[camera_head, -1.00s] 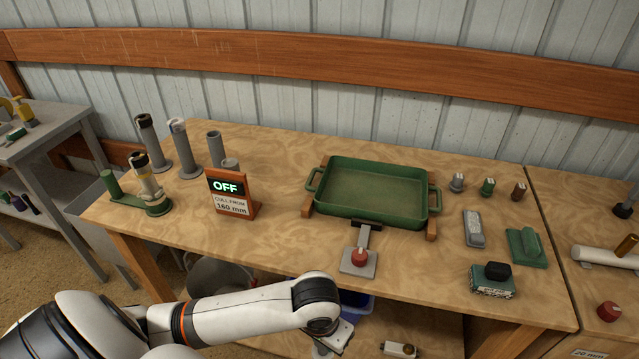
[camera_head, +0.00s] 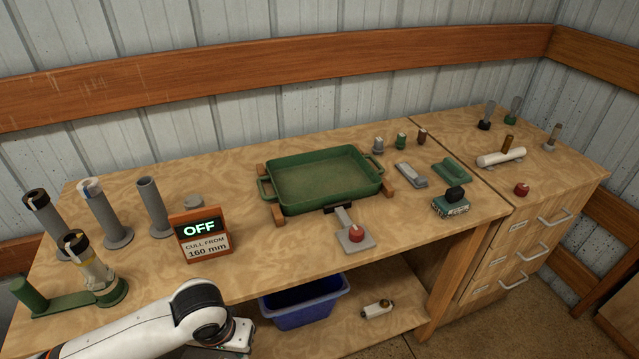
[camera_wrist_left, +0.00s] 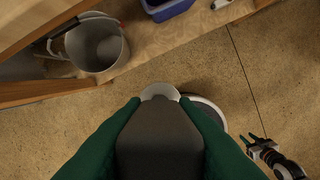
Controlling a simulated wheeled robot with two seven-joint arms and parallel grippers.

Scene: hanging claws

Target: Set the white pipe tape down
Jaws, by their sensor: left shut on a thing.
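My left gripper (camera_wrist_left: 160,106) has green fingers shut on a dark grey thing (camera_wrist_left: 160,145) in the left wrist view. A whitish rounded piece (camera_wrist_left: 160,91) shows just past its far end; I cannot tell whether it belongs to the held thing or whether this is the white pipe tape. The gripper is over the floor, clear of the bench. In the head view my left arm reaches in at the bottom, its fingers hidden. What looks like my right arm's end (camera_wrist_left: 268,152) is small at the wrist view's lower right; its jaws are unclear.
The wooden bench (camera_head: 225,250) holds several grey posts (camera_head: 105,220) at left, an OFF sign (camera_head: 200,238), a green tray (camera_head: 282,205) and a red button (camera_head: 355,233). A blue bin (camera_head: 305,302) sits on the lower shelf. Bare bench lies between sign and button.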

